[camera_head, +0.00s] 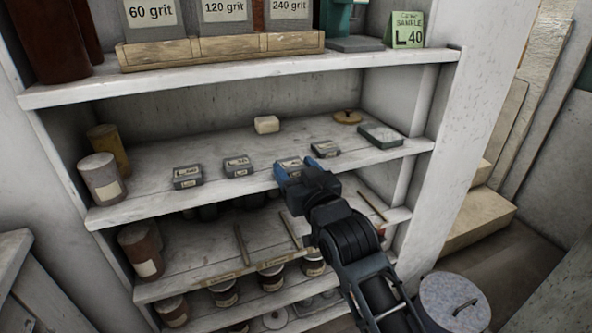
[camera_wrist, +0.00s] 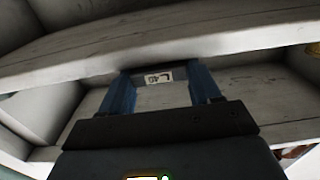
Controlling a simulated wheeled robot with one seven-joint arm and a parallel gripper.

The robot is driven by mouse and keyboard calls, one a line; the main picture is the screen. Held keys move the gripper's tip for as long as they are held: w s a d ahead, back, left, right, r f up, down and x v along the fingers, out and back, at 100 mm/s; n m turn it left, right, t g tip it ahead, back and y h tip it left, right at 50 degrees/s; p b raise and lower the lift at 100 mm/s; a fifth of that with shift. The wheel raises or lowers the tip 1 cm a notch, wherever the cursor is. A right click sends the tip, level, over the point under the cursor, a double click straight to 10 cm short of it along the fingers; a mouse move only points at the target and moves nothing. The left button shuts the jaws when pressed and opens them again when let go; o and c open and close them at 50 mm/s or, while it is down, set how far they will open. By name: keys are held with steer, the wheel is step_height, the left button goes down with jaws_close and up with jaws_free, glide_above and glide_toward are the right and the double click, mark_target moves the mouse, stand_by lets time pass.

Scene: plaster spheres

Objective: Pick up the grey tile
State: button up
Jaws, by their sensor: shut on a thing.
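A grey tile (camera_head: 290,161) with a pale label is at the front of the middle shelf. My gripper (camera_head: 296,168) reaches it from the front, with its blue fingers on either side of it. In the wrist view the tile (camera_wrist: 158,77) sits between the blue fingers (camera_wrist: 160,88), its label reading about "L 40". The gripper is shut on it. I cannot tell whether the tile touches the shelf. Similar labelled grey tiles stand at left (camera_head: 187,177), at centre left (camera_head: 238,166) and to the right (camera_head: 325,149).
The middle shelf (camera_head: 150,190) also holds a cream block (camera_head: 266,125), a round tan lid (camera_head: 347,117) and a green-grey box (camera_head: 381,135). The upper shelf (camera_head: 230,73) overhangs it. A lidded bin (camera_head: 453,303) stands at lower right.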

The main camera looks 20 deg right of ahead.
steer(key=o, duration=1.2)
steer(key=s+b, duration=0.1)
steer(key=s, duration=0.6)
steer(key=shift+s, duration=0.4)
steer(key=shift+c, duration=0.3)
